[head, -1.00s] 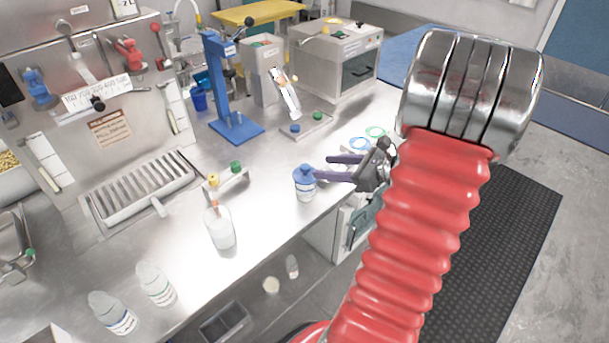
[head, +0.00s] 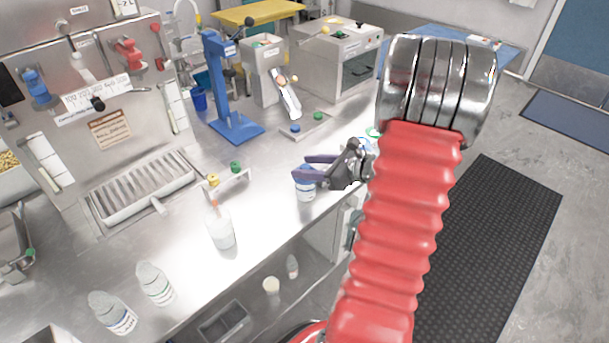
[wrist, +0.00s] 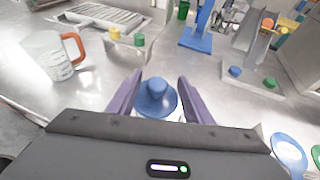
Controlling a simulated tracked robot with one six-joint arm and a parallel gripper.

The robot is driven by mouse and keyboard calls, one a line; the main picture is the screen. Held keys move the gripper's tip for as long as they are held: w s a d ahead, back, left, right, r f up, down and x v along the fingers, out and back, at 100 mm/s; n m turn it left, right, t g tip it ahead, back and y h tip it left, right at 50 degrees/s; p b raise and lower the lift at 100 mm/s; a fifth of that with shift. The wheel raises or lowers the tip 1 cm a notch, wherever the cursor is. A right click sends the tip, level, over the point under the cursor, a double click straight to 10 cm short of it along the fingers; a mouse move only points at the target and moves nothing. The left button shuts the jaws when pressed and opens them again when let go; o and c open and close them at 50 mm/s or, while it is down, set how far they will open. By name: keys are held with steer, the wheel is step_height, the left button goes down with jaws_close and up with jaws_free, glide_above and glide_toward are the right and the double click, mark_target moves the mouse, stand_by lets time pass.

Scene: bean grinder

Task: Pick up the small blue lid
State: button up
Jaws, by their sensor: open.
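The small blue lid (wrist: 155,98) sits on top of a white jar with a blue label (head: 306,194) near the front edge of the steel counter. In the wrist view the lid has a round knob and lies between my two purple fingers. My gripper (head: 308,167) is open, with one finger on each side of the lid. I cannot tell whether either finger touches it. In the head view the fingers hide most of the lid.
A clear beaker (head: 221,230) stands left of the jar. A small rack with yellow and green knobs (head: 229,178) is behind it. A blue press (head: 232,100) stands farther back. Two white bottles (head: 155,284) are at the front left. The counter around the jar is clear.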

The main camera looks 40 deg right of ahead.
mark_target(301, 166)
steer(key=shift+x, duration=2.25)
steer(key=shift+a, duration=0.15)
steer(key=shift+c, duration=0.5)
steer(key=shift+s, duration=0.1)
steer(key=c, duration=1)
steer(key=shift+r, duration=0.1)
steer(key=shift+r, duration=4.95)
